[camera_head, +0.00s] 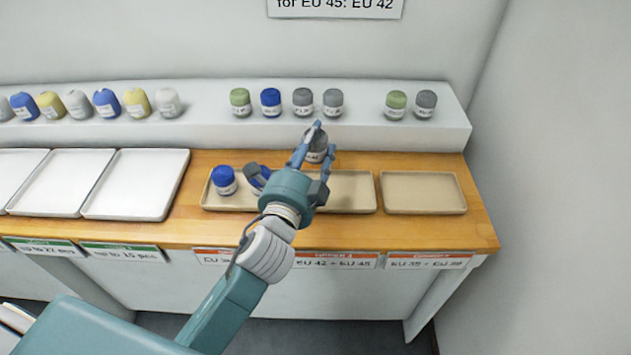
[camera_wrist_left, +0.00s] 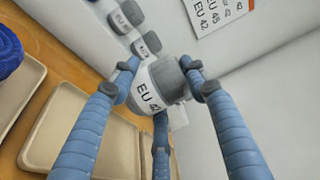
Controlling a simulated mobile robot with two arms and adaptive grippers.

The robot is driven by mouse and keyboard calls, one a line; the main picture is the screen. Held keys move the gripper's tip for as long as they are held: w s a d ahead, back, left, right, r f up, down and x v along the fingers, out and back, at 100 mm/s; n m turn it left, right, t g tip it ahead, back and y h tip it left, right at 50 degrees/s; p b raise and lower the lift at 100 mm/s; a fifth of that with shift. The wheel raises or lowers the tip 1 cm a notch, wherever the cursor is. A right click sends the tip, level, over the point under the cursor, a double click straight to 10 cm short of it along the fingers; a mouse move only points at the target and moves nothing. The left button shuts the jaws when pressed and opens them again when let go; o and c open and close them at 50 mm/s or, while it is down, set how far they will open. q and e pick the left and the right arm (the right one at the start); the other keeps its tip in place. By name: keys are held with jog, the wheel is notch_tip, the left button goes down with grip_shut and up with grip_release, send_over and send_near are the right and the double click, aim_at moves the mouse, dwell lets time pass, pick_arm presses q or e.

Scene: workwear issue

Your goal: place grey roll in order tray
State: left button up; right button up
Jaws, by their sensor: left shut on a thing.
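My left gripper (camera_head: 319,143) is shut on a grey roll (camera_head: 316,154), held above the back of the table in front of the shelf. In the left wrist view the grey roll (camera_wrist_left: 166,88) sits between the fingertips, tilted, its white label reading EU 42. Three beige trays stand on the table: the left tray (camera_head: 208,200) holds blue rolls, the middle tray (camera_head: 355,190) shows no roll in its visible part, and the right tray (camera_head: 424,192) is empty. My arm partly hides the left and middle trays. Which is the order tray I cannot tell. My right gripper is out of view.
The white shelf (camera_head: 210,129) behind holds several green, blue and grey rolls, with more blue, yellow and white ones at left. White trays (camera_head: 136,184) stand empty on the left. A wall (camera_head: 545,200) closes the right side, and a sign (camera_head: 335,6) hangs above.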

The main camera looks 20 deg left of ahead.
aim_at(316, 163)
pick_arm(q)
notch_tip(316, 163, down, 5)
jog(key=shift+d+b, duration=0.15)
jog(key=shift+b, duration=0.3)
jog(key=shift+f, duration=0.2)
notch_tip(316, 163, down, 4)
jog(key=shift+s+r+b, duration=0.1)
jog(key=shift+r+b, duration=0.05)
jog(key=shift+b, duration=0.5)
jog(key=shift+f, duration=0.25)
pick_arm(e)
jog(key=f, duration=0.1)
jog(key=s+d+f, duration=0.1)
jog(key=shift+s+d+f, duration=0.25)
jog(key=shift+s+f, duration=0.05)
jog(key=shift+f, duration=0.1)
pick_arm(q)
jog(key=shift+f, duration=0.1)
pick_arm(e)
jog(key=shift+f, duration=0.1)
